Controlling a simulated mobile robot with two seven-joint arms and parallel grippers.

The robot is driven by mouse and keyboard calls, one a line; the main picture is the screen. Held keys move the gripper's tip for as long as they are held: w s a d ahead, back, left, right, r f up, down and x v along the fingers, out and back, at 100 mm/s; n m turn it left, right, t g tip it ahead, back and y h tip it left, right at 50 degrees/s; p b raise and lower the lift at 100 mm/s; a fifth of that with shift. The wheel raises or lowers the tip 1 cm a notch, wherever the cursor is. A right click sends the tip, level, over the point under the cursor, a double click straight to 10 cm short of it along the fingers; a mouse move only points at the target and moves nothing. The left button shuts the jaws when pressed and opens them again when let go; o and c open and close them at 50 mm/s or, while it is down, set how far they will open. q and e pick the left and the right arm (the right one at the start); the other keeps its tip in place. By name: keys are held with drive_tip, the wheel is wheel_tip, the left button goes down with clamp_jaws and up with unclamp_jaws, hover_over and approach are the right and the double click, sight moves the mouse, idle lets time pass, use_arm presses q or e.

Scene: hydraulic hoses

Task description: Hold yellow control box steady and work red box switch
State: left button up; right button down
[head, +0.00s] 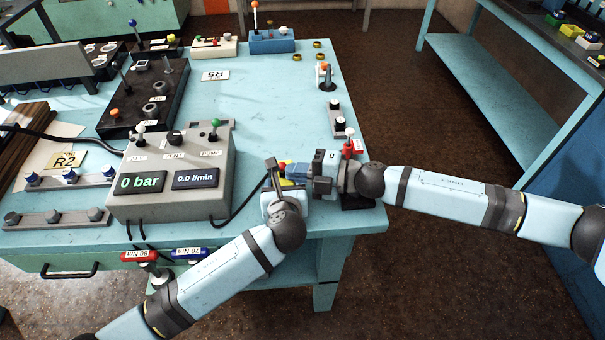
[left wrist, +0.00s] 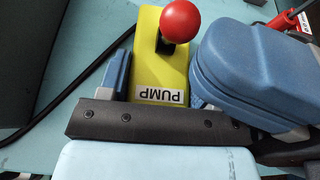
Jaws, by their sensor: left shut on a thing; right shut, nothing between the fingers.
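A small yellow control box (head: 286,182) sits at the table's front right corner. In the left wrist view the yellow box (left wrist: 160,66) carries a red ball knob (left wrist: 180,21) and a PUMP label that reads upside down. My left gripper (head: 279,180) is shut on this box; one blue finger pad shows along its left side, the other is mostly hidden. My right gripper (head: 288,169) is shut and empty, its blue fingers close beside the box; contact with the knob cannot be told. A red box (head: 353,147) with a white-tipped lever stands behind my right wrist, partly hidden.
The grey gauge unit (head: 170,180) reading 0 bar and 0.0 l/min stands left of my left gripper. A black cable (head: 245,203) runs between it and my left gripper. Small fittings (head: 337,118) line the right edge. The table's middle (head: 265,100) is clear.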

drive_tip(key=shift+w+r+m+g, duration=0.4)
drive_tip(key=shift+w+m, duration=0.1)
drive_tip(key=shift+m, duration=0.5)
idle(0.3)
drive_tip(key=w+m, duration=0.2)
drive_tip(key=w+m+g+h, duration=0.1)
drive_tip(key=shift+w+r, duration=0.15)
drive_tip(key=shift+r, duration=0.2)
idle(0.4)
drive_tip(key=shift+r, duration=0.1)
drive_tip(key=s+r+v, duration=0.1)
drive_tip(key=r+v, duration=0.1)
drive_tip(key=v, duration=1.1)
drive_tip(key=shift+a+r, duration=0.15)
drive_tip(key=shift+a, duration=0.3)
